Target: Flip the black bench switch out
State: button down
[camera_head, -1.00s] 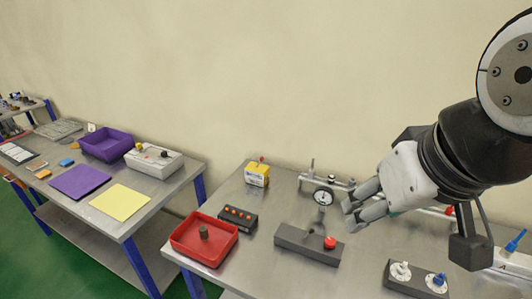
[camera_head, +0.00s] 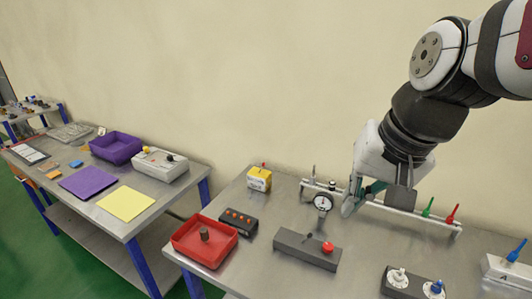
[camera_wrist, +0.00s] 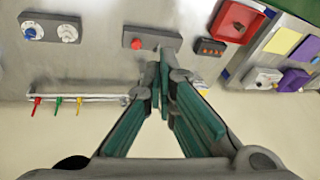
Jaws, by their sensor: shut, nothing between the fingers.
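My gripper (camera_head: 350,205) is shut and empty. It points down beside the round gauge (camera_head: 323,202) and partly covers the back rail (camera_head: 410,213). The wrist view shows its fingertips (camera_wrist: 163,72) together, with the dark grey block (camera_wrist: 152,41) beyond them. A small dark lever (camera_head: 308,237) stands on that block, left of the red button (camera_head: 327,247). A pale box (camera_head: 158,166) on the left table carries a black knob (camera_head: 170,157) and a yellow knob. I cannot tell which dark part is the black bench switch.
Green and red levers (camera_head: 453,214) stand on the rail's right end. A yellow box (camera_head: 259,179), an orange-button box (camera_head: 238,222) and a red tray (camera_head: 180,246) are at left. A dial block (camera_head: 400,281) is at front right. Bench between blocks is clear.

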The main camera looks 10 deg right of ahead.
jog(key=w+d+f+m+g+y, duration=0.2)
jog(key=w+d+f+m, duration=0.1)
jog(key=w+f+m, duration=0.6)
jog(key=m+y, duration=0.2)
jog(key=m, duration=0.3)
send_near(306, 239)
jog(key=d+r, duration=0.1)
jog(key=d, duration=0.1)
jog(key=d+r, duration=0.1)
jog(key=d, duration=0.1)
jog(key=shift+s+d+r, duration=0.1)
jog(key=shift+s+r, duration=0.2)
jog(key=shift+s, duration=0.05)
jog(key=p+x, duration=0.1)
jog(key=x, duration=0.9)
jog(key=shift+s+d+f, duration=0.1)
jog(key=shift+s+d, duration=0.05)
jog(key=shift+d, duration=0.05)
